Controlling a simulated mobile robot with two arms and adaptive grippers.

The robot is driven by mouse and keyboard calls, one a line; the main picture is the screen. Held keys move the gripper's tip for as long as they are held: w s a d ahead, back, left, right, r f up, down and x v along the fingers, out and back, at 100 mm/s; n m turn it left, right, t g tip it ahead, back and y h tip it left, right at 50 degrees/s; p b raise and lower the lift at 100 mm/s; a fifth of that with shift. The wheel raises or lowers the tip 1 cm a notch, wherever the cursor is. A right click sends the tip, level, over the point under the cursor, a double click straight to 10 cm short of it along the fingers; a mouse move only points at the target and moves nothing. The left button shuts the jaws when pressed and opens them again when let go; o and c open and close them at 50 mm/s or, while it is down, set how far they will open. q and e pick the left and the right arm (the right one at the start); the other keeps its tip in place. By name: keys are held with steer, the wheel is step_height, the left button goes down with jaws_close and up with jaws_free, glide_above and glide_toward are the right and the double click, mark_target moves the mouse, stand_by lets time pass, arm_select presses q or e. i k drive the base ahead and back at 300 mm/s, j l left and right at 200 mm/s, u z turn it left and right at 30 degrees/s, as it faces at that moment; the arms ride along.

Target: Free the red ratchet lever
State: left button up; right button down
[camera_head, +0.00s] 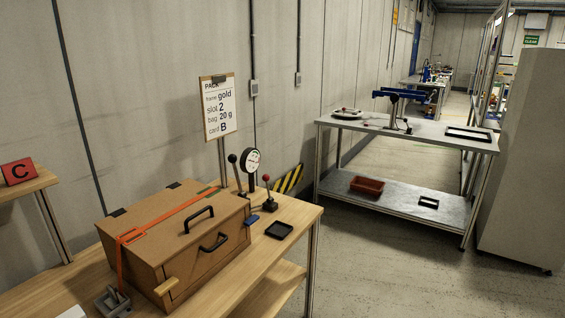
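A small lever with a red ball knob (266,178) stands upright on a dark base at the back right of the near wooden table. An orange strap (170,216) runs over the lid of a brown box (150,245) and down its left front side. The strap has an orange fitting (131,236) near the lid's left front; I cannot tell whether this is a ratchet. A grey metal block (113,301) sits at the strap's lower end. Neither of my grippers is in view.
Beside the box stand a round gauge (251,160), a black-knobbed lever (235,172) and a small black tray (279,230). A sign on a post (218,108) rises behind. A grey workbench (400,131) stands farther right; open floor lies in front of it.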

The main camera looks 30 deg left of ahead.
mark_target(266, 178)
steer(key=i+u, duration=0.25)
steer(key=i, duration=0.25)
steer(key=i+l+u, duration=0.2)
steer(key=i, duration=0.35)
steer(key=i+u, duration=0.25)
steer(key=i, duration=0.25)
steer(key=i+j+u, duration=0.1)
steer(key=u, duration=0.3)
steer(key=i+u, duration=0.4)
steer(key=i+l+u, duration=0.1)
steer(key=u, duration=0.3)
steer(key=i+l+u, duration=0.1)
steer(key=u, duration=0.25)
steer(key=i, duration=0.1)
